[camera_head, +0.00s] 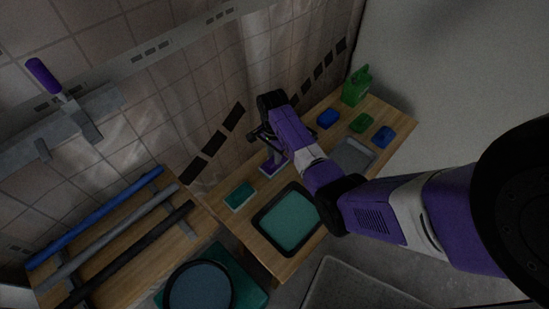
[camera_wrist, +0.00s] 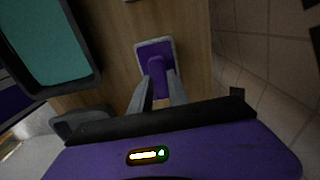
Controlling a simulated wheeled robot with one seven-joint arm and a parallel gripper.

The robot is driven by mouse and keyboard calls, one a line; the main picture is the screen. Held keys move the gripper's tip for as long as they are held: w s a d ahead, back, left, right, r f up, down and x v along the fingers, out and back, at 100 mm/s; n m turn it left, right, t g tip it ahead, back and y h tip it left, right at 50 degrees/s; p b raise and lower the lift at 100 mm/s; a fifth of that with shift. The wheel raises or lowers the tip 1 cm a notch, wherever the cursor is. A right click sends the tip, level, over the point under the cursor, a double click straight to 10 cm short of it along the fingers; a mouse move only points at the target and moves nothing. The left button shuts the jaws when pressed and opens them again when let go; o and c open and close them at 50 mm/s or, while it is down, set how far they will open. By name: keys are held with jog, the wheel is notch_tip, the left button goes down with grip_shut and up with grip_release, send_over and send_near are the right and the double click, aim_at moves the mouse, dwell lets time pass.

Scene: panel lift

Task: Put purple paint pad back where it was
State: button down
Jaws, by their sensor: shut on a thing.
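The purple paint pad (camera_head: 271,168) is at the back of the wooden table (camera_head: 268,258), near the tiled wall. In the wrist view the purple pad (camera_wrist: 154,50) has a pale rim and a purple handle that points toward my gripper (camera_wrist: 158,92). My gripper's fingers are shut on that handle. In the head view my gripper (camera_head: 268,147) is right above the pad and partly hides it. The pad looks flat and at or close to the tabletop; I cannot tell whether it touches.
A teal pad (camera_head: 239,196) lies left of the purple pad. A black tray with teal paint (camera_head: 290,220) is in front. The wall (camera_head: 225,95) is close behind.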

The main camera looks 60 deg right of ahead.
jog(key=shift+f, duration=0.7)
jog(key=shift+f+b, duration=0.2)
jog(key=shift+b, duration=0.1)
jog(key=c, duration=1.3)
grip_release()
jog(key=shift+o, duration=0.2)
jog(key=shift+r, duration=0.1)
notch_tip(320, 180, up, 12)
jog(key=shift+w+r, duration=0.1)
